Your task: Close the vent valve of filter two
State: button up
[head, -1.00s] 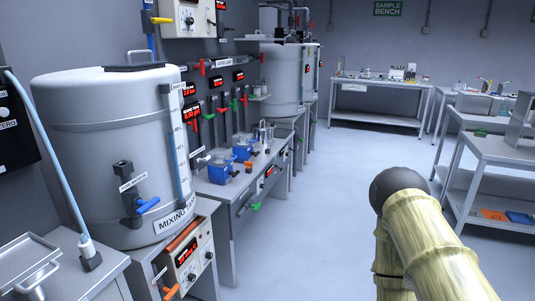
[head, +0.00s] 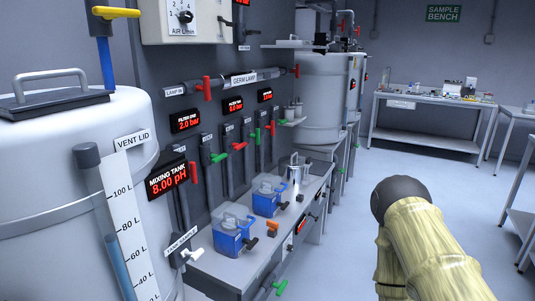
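Two blue units with clear tops stand on the wall bench: a nearer one (head: 232,238) and a farther one (head: 267,198). Each has a dark knob at its right side, the nearer knob (head: 250,243) and the farther knob (head: 283,206). Above them hang red displays, one reading FILTER ONE 2.0 bar (head: 184,121) and another, apparently FILTER TWO (head: 233,105). Below the displays, vertical pipes carry red and green handles, among them a green one (head: 218,157) and a red one (head: 238,146). I cannot tell which valve is filter two's vent. My gripper is not in view; only my arm shows at lower right.
The mixing tank (head: 60,190) fills the left side. A white-handled valve (head: 192,254) juts out beside it. A grey wall bench (head: 225,267) runs along the left wall. A second large tank (head: 325,100) stands beyond. The floor (head: 330,260) right of the bench is clear.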

aim_at(256, 136)
jog(key=u, duration=0.05)
jog(key=i, duration=1.2)
jog(key=u, duration=0.05)
jog(key=k, duration=0.5)
jog(key=z, duration=0.85)
jog(key=i, duration=0.6)
jog(key=u, duration=1.4)
